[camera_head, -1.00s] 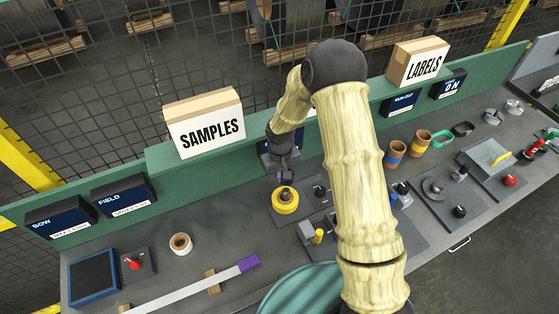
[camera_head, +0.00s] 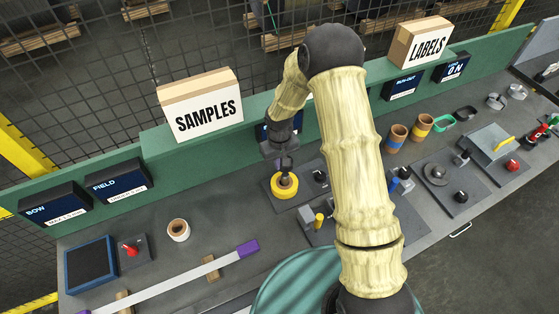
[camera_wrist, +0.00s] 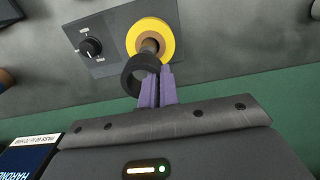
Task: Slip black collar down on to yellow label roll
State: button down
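The yellow label roll (camera_wrist: 169,38) lies flat on a dark plate, with a brown core and a short post at its middle. It also shows in the head view (camera_head: 284,193). My gripper (camera_wrist: 154,88) has purple fingers shut on the wall of the black collar (camera_wrist: 132,84). In the wrist view the collar is nearer the camera than the roll and overlaps the roll's lower edge and the post's end. I cannot tell whether the collar is around the post. In the head view my gripper (camera_head: 285,165) is just above the roll.
A black knob (camera_wrist: 91,46) sits beside the roll on the same plate. A white roll (camera_head: 178,230) stands to the left on the bench. The green back rail (camera_head: 120,160) runs close behind my gripper, with the SAMPLES box (camera_head: 205,115) on it.

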jog(key=shift+f+b, duration=0.95)
jog(key=shift+f, duration=0.55)
jog(key=shift+f+b, duration=1.2)
jog(key=shift+f, duration=0.05)
dwell(1.1)
jog(key=c, duration=1.6)
grip_release()
notch_tip(320, 180, up, 18)
jog(key=p, duration=1.1)
jog(key=shift+f, duration=0.25)
jog(key=shift+a, duration=0.1)
